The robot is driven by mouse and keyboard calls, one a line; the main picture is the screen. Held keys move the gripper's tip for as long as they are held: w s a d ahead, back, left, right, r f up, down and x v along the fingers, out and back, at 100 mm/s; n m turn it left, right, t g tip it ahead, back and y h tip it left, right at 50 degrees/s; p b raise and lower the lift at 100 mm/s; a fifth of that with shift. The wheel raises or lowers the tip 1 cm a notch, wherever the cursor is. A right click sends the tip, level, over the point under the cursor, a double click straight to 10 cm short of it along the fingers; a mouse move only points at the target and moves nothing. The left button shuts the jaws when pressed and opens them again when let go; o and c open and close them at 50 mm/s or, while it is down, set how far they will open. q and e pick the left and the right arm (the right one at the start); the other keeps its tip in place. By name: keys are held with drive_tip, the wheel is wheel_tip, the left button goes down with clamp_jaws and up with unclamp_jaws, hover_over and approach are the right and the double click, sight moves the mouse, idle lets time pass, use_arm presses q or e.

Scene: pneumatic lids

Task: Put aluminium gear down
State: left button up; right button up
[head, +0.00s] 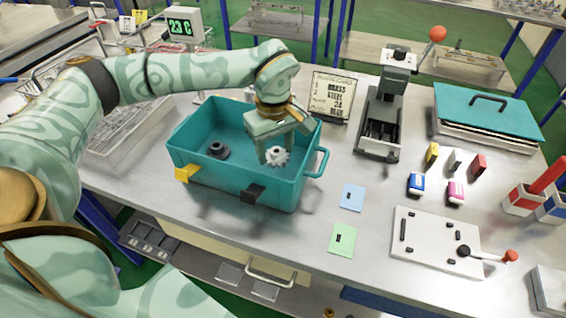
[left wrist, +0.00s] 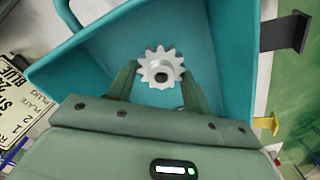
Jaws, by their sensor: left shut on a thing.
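The aluminium gear (head: 277,156) is a pale toothed wheel with a dark hole in its middle. My left gripper (head: 268,148) is shut on it, inside the teal bin (head: 228,188). In the left wrist view the gear (left wrist: 160,67) sits between the two fingertips of the left gripper (left wrist: 160,78), with the bin's teal inside (left wrist: 215,30) behind it. I cannot tell whether the gear touches the bin floor. A dark round part (head: 217,150) lies on the bin floor to the left of the gear. My right gripper does not show.
A sign card (head: 331,98) stands behind the bin, and a grey press-like device (head: 382,125) to its right. Blue (head: 352,197) and green (head: 343,239) cards lie right of the bin. A white plate (head: 435,240) and a teal-lidded case (head: 487,115) are further right.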

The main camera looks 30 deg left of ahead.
sight(282, 171)
use_arm(q)
drive_tip(key=shift+w+d+f, duration=0.25)
drive_tip(key=shift+w+f, duration=0.3)
drive_tip(key=shift+f, duration=0.2)
drive_tip(key=f, duration=0.1)
drive_tip(key=f+b, duration=0.1)
drive_tip(key=f, duration=0.2)
drive_tip(key=shift+w+d+b, duration=0.1)
drive_tip(key=shift+w+b, duration=0.2)
drive_tip(key=shift+b, duration=0.05)
drive_tip(key=shift+r, duration=0.15)
drive_tip(key=o, duration=1)
wheel_tip(282, 171, up, 12)
drive_tip(key=p, duration=0.3)
